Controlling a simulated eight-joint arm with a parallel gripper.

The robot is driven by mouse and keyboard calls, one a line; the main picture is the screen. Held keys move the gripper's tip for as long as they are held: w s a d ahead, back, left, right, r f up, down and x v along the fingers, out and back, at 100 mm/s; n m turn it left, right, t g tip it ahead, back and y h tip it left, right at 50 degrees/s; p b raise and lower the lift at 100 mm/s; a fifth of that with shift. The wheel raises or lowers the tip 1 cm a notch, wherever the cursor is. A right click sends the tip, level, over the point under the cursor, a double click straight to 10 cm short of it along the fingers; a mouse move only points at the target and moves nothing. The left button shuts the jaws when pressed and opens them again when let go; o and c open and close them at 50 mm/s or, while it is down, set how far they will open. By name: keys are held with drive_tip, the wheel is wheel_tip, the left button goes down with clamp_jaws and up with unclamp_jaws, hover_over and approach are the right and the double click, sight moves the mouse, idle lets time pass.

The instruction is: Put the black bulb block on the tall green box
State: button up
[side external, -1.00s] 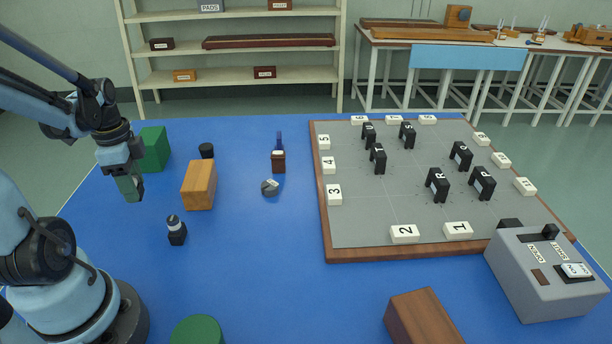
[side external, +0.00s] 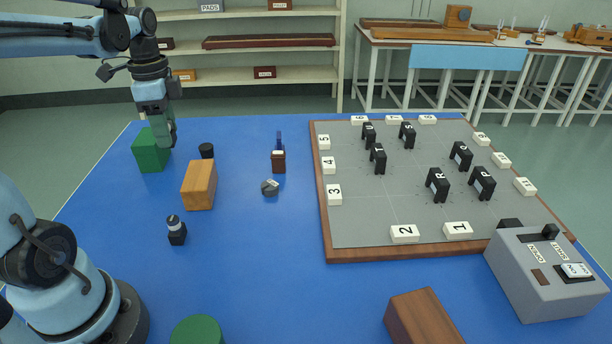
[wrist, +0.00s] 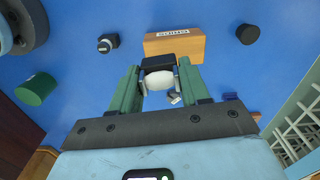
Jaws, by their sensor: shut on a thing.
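My gripper (side external: 168,140) is high at the left of the side view, in front of the right part of the green box (side external: 148,157) in the picture. The wrist view shows its two green fingers (wrist: 158,88) shut on the black bulb block (wrist: 158,63), with the white bulb between them. In the side view the block is hidden by the fingers. The green box stands upright on the blue table with a bare top. It is out of the wrist view. I cannot tell the exact gap between the fingers and the box.
An orange wooden block (side external: 199,186), a black cylinder (side external: 206,150) and a small black piece with a pale ring (side external: 177,231) stand near the box. A small grey piece (side external: 270,188) lies farther right. The grey board (side external: 400,205) with black pieces fills the right.

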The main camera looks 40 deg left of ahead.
drive_tip(key=w+a+r+m, duration=0.1)
drive_tip(key=w+a+r, duration=0.3)
drive_tip(key=w+a, duration=0.45)
hover_over(148, 136)
wheel_tip(148, 136, down, 7)
drive_tip(key=shift+w+r, duration=0.1)
drive_tip(key=shift+a, duration=0.15)
drive_tip(key=shift+f, duration=2.05)
drive_tip(key=shift+f, duration=0.15)
drive_tip(key=o, duration=1)
drive_tip(key=shift+o, duration=0.2)
